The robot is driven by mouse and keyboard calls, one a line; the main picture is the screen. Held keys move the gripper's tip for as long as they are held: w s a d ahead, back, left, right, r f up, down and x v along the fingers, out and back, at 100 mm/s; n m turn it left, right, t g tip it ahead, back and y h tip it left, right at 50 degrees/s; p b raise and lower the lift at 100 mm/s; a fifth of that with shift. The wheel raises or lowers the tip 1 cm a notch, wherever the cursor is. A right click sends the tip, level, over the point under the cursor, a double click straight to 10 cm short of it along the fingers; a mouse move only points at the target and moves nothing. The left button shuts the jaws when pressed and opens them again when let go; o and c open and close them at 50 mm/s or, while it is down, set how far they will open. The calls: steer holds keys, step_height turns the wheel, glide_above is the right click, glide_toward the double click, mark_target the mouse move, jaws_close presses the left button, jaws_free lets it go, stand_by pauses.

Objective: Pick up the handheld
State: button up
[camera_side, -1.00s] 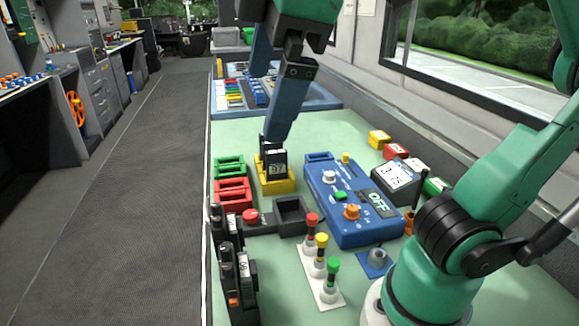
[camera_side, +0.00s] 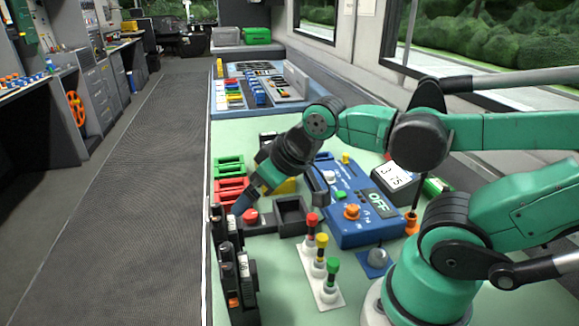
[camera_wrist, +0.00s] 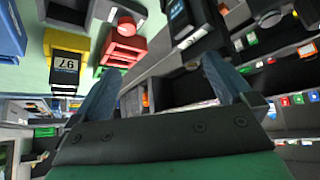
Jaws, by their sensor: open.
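Several black handhelds stand upright in dark holders along the left edge of the green table, one of them (camera_side: 227,252) near the front. In the wrist view a black handheld with a small screen (camera_wrist: 179,14) is near the top, just beyond the right fingertip. Another handheld, marked 97 (camera_wrist: 67,64), sits in a yellow dock (camera_wrist: 60,40); in the side view my arm mostly hides this dock (camera_side: 287,186). My gripper (camera_side: 240,206) is tilted down left beside the red button, close to the holders. Its blue fingers are apart and empty in the wrist view (camera_wrist: 163,64).
Red and green trays (camera_side: 229,165) lie behind the gripper. A red button (camera_side: 250,215) and an open black box (camera_side: 291,213) are close by. A blue console (camera_side: 350,205) and a white strip of coloured knobs (camera_side: 318,268) stand to the right. The floor lies beyond the left edge.

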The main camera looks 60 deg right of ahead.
mark_target(220, 206)
stand_by(0.3)
steer(key=w+a+n+g, duration=0.1)
steer(key=n, duration=0.1)
steer(key=a+n+g+y, duration=0.1)
steer(key=n, duration=0.1)
steer(key=w+n+g+y, duration=0.1)
steer(key=n, duration=0.1)
steer(key=shift+w+a+r+n, duration=0.35)
steer(key=shift+a+r+n, duration=0.05)
steer(key=shift+w+a+n+g+y, duration=0.4)
steer(key=shift+n+y, duration=0.2)
steer(key=shift+n, duration=0.3)
steer(key=shift+a+f, duration=0.1)
steer(key=shift+x, duration=2.65)
jaws_close()
